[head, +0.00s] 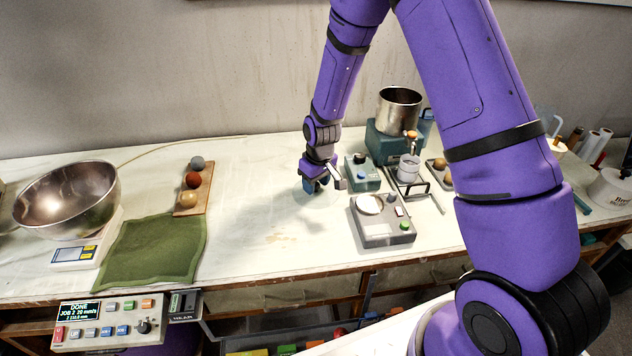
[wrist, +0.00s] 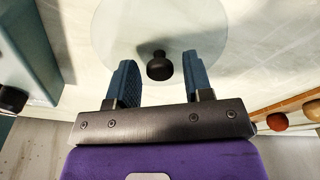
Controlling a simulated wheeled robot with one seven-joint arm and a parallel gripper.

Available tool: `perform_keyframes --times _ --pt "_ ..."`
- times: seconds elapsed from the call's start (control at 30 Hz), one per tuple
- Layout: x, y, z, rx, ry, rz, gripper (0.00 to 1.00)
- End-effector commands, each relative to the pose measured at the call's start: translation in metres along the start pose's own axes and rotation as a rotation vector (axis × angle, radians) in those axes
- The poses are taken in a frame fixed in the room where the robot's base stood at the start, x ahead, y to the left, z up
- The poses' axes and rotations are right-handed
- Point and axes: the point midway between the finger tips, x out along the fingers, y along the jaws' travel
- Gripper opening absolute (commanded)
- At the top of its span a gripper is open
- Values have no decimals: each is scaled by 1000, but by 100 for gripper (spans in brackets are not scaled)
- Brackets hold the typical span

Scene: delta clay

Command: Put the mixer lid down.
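The mixer lid (wrist: 150,22) is a clear round disc with a black knob (wrist: 160,68). It appears to lie flat on the pale bench top, knob up. In the head view the lid (head: 324,201) is only a faint disc, partly hidden by my gripper (head: 319,186). In the wrist view my gripper (wrist: 158,62) is open, its two blue fingers on either side of the knob with a gap on each side. The mixer, with its steel pot (head: 399,112) open at the top on a teal base (head: 385,146), stands behind and to the right.
A teal box with a black knob (head: 362,174) and a grey control box (head: 384,222) stand close right of my gripper. At left are a board with balls (head: 205,200), a green cloth (head: 152,250) and a steel bowl (head: 68,202). Bench between is clear.

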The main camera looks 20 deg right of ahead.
Motion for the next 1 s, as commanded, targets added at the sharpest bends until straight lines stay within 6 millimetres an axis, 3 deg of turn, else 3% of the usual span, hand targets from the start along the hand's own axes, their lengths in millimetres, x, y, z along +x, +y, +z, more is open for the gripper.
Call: perform_keyframes --times 0.43,1.0 --pt "-9 0 -1 0 2 1 51" --pt "-104 0 -1 0 3 0 51"
